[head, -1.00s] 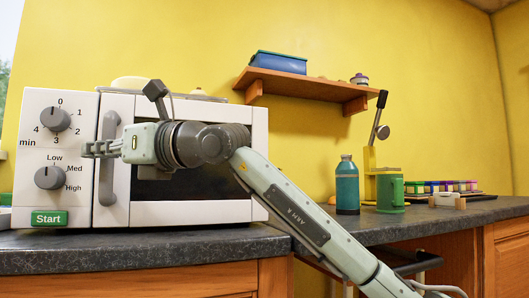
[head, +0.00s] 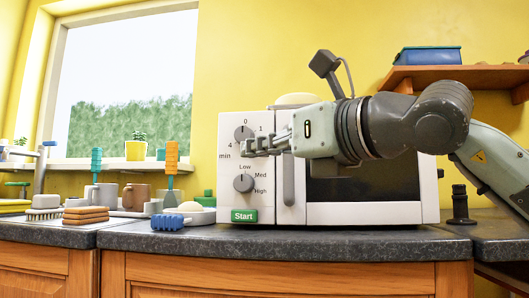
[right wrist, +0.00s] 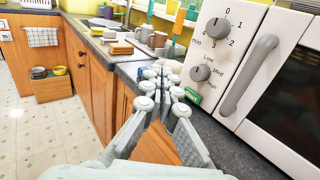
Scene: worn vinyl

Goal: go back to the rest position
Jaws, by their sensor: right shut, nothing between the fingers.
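My right gripper (head: 254,147) is shut and empty. In the head view its arm comes in from the right and its fingers point left, overlapping the upper dial of the white microwave (head: 226,135). In the right wrist view the same gripper (right wrist: 164,75) has its fingers together, apart from the microwave front (right wrist: 228,60), pointing along the counter. The microwave door is closed, and my arm hides part of it. My left gripper is not in view.
A shelf with a blue box (head: 428,56) hangs above. Open floor (right wrist: 40,135) shows at left.

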